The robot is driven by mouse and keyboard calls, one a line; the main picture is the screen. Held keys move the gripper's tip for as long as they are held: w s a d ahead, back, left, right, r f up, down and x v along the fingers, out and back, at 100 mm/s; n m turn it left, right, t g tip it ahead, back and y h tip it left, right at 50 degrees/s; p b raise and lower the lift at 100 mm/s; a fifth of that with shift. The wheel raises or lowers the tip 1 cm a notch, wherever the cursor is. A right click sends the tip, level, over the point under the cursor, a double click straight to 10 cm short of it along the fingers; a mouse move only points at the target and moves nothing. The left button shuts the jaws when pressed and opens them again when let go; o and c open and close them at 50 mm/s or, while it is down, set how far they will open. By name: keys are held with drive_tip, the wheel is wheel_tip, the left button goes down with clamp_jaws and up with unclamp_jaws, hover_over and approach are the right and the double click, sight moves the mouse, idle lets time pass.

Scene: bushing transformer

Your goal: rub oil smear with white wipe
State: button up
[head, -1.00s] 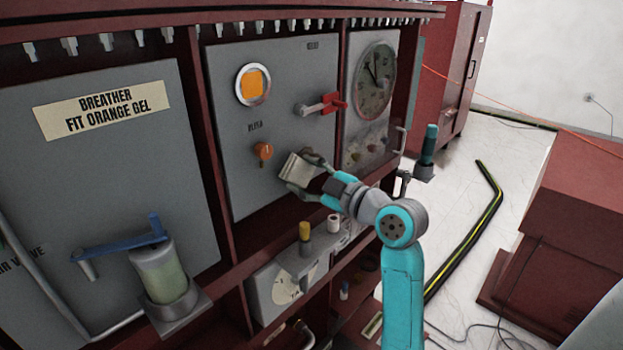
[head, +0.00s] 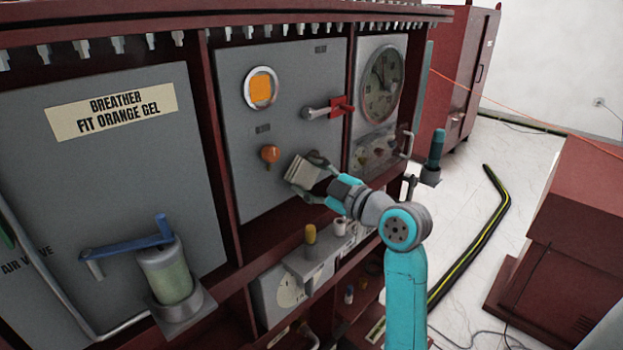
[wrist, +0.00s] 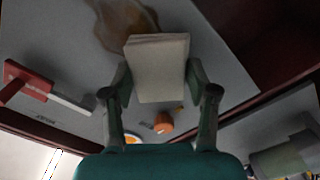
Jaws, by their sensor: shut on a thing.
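My gripper (head: 311,178) is shut on the white wipe (head: 303,170), a pale folded block. It holds the wipe in front of the grey middle panel, below and right of the orange knob. In the wrist view the wipe (wrist: 158,68) sits between the two fingers (wrist: 160,88). The brown oil smear (wrist: 118,22) shows on the grey panel in the wrist view, just beyond the wipe's far edge. The wipe covers part of what lies behind it. I cannot tell whether the wipe touches the panel. The smear is not clearly seen in the head view.
The orange knob (head: 270,154) and the red-handled lever (head: 341,106) stick out from the middle panel (head: 290,75). A shelf with a yellow-capped part (head: 310,234) is below the gripper.

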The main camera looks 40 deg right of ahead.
sight(318, 170)
drive_tip(key=shift+w, duration=0.7)
drive_tip(key=shift+d, duration=1.9)
drive_tip(key=shift+w+d, duration=0.2)
drive_tip(key=shift+d, duration=3.55)
drive_tip(key=shift+a, duration=0.2)
drive_tip(key=shift+s+a, duration=0.15)
drive_tip(key=shift+a, duration=1.65)
drive_tip(key=shift+s+a, duration=0.1)
drive_tip(key=shift+a, duration=3.6)
